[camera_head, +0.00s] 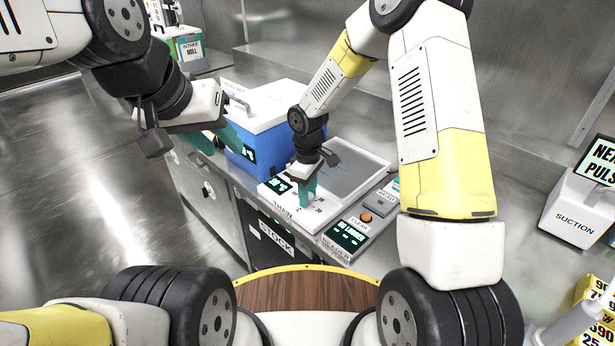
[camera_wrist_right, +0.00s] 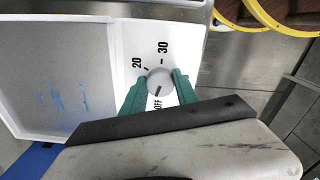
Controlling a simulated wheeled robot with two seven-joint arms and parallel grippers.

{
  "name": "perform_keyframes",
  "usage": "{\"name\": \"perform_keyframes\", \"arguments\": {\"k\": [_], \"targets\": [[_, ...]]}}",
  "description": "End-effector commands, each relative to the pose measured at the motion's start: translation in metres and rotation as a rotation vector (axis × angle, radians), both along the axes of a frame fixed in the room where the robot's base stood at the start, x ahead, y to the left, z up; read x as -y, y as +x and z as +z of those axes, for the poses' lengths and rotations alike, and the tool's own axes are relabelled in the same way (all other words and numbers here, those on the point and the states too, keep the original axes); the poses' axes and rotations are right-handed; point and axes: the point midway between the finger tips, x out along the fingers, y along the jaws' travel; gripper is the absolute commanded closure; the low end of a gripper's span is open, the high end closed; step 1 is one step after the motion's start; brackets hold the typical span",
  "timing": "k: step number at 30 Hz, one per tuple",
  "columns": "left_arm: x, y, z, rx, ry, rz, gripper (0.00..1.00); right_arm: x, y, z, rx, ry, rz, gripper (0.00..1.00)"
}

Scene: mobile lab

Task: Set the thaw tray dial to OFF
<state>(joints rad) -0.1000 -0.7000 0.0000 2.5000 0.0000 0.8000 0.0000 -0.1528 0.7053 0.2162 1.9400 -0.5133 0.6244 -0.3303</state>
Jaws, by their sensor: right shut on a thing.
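The thaw tray (camera_head: 352,172) has a grey plate and a white front strip marked THAW. Its round grey dial (camera_wrist_right: 160,81) shows in the right wrist view, with marks 20, 30 and OFF around it. A dark line on the dial appears to point toward OFF, which the gripper partly covers. My right gripper (camera_head: 306,192) comes down onto the strip; its teal fingers (camera_wrist_right: 155,92) are shut on the dial from both sides. In the head view it hides the dial. My left gripper (camera_head: 213,139) is open and empty, left of the blue cooler.
A blue cooler (camera_head: 272,135) with a white lid stands behind the tray. A control panel with an orange button (camera_head: 366,217) and a green display sits right of the tray's strip. A suction unit (camera_head: 575,208) stands at the far right. The floor at left is clear.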

Motion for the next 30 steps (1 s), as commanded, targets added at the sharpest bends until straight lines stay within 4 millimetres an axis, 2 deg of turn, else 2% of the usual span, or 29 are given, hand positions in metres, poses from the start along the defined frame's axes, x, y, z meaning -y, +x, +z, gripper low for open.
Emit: {"name": "perform_keyframes", "arguments": {"k": [12,30], "targets": [[0.0000,0.0000,0.0000,0.000,0.000,0.000,0.64,0.0004,0.0018,0.0010,0.003,0.001,0.243,1.00],[0.0000,0.0000,0.0000,0.000,0.000,0.000,0.64,0.0002,0.0021,0.0011,0.003,0.000,0.303,1.00]]}}
